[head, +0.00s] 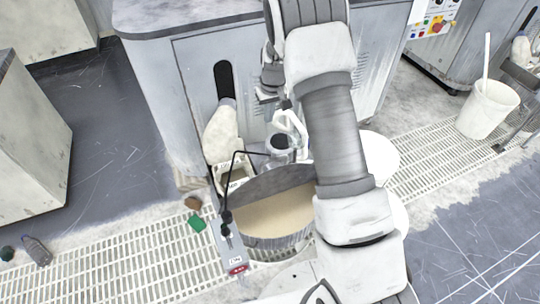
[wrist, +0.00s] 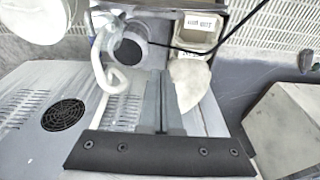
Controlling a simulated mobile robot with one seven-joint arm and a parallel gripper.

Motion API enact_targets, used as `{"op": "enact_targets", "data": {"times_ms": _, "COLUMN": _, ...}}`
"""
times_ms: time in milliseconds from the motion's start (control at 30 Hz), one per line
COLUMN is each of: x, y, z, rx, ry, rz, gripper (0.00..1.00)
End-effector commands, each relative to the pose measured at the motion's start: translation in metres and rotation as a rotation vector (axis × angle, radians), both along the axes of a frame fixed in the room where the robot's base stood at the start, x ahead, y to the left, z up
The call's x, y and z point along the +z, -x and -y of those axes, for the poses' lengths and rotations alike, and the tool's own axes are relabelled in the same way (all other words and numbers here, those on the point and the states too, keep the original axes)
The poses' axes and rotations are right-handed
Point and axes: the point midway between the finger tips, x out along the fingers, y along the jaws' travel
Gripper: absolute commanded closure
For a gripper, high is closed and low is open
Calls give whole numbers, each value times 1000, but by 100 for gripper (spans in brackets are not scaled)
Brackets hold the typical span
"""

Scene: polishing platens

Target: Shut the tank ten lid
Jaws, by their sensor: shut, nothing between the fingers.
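A round tank (head: 270,244) stands below and in front of the grey cabinet in the head view. Its front part shows a tan surface; I cannot tell whether this is the inside or a cover. A dark grey panel (head: 262,183), perhaps the lid, spans the back part; its exact angle is unclear. My arm hides the tank's right side. No tank number is readable. My gripper (head: 267,92) is shut and empty in front of the cabinet, above and behind the tank, apart from the panel. The wrist view shows the cabinet front and part of the tank area at the top.
A grey motor-like cylinder with a white hose (head: 285,130) and a pale cloth-like piece (head: 222,135) sit between cabinet and tank. A control box (head: 230,250) with a black cable stands at the tank's left. A white bucket (head: 487,108) stands right. Floor grating runs across.

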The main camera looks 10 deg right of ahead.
Motion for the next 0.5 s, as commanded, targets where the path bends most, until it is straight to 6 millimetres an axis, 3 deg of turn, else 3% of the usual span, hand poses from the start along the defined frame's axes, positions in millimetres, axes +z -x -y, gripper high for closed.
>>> {"op": "enact_targets", "data": {"times_ms": 33, "x": -28, "y": -3, "z": 0, "rx": 6, "ry": 5, "rz": -11, "gripper": 100}}
{"op": "enact_targets", "data": {"times_ms": 133, "x": -56, "y": -8, "z": 0, "rx": 17, "ry": 12, "rz": -20, "gripper": 100}}
{"op": "enact_targets", "data": {"times_ms": 500, "x": -103, "y": -14, "z": 0, "rx": 25, "ry": 18, "rz": -29, "gripper": 100}}
